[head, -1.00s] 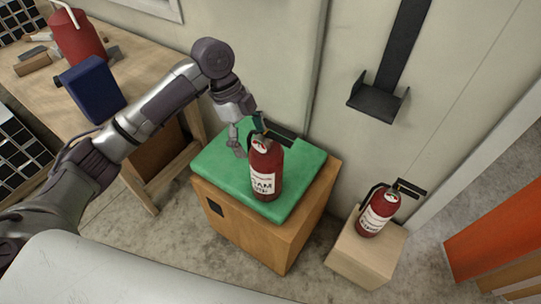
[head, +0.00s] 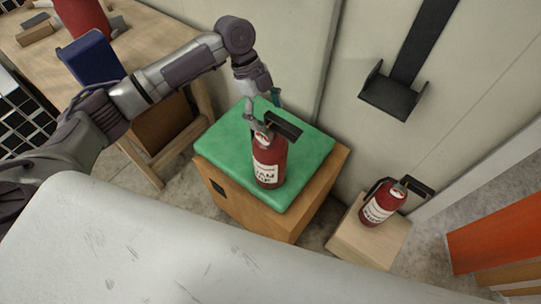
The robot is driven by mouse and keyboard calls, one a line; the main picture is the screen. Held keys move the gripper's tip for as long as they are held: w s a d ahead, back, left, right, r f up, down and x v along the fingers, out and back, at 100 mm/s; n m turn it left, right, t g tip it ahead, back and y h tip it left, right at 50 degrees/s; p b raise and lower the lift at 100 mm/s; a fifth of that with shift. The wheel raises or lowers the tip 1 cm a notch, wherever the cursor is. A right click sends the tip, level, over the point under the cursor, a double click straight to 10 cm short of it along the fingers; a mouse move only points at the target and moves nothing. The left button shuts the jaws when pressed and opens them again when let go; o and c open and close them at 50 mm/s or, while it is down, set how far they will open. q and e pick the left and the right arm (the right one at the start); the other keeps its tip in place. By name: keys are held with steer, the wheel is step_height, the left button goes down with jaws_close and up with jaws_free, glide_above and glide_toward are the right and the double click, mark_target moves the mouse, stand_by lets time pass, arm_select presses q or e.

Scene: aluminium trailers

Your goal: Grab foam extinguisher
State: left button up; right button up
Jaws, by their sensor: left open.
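A red foam extinguisher (head: 268,163) with a white label and black handle stands upright on the green cushion (head: 222,152) of a wooden cabinet. My left gripper (head: 264,117) comes down from above and behind it, with its fingers open around the extinguisher's neck and handle area. Part of the fingers is hidden by the black handle, so I cannot tell whether they touch it. A second red extinguisher (head: 382,205) with a white label stands on a low wooden block at the right. My right gripper is not in view.
A black wall bracket (head: 391,97) hangs above the second extinguisher. A wooden workbench (head: 135,22) with a blue object (head: 92,60) and a red can (head: 82,18) is at the upper left. An orange panel (head: 500,237) stands at the right.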

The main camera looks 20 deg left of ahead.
mark_target(271, 129)
arm_select(q)
steer(key=shift+s+p+x, duration=0.25)
steer(key=shift+p+x, duration=0.5)
steer(key=shift+x, duration=1.5)
steer(key=shift+w, duration=0.1)
steer(key=shift+a, duration=0.1)
jaws_close()
steer(key=shift+w+r, duration=0.3)
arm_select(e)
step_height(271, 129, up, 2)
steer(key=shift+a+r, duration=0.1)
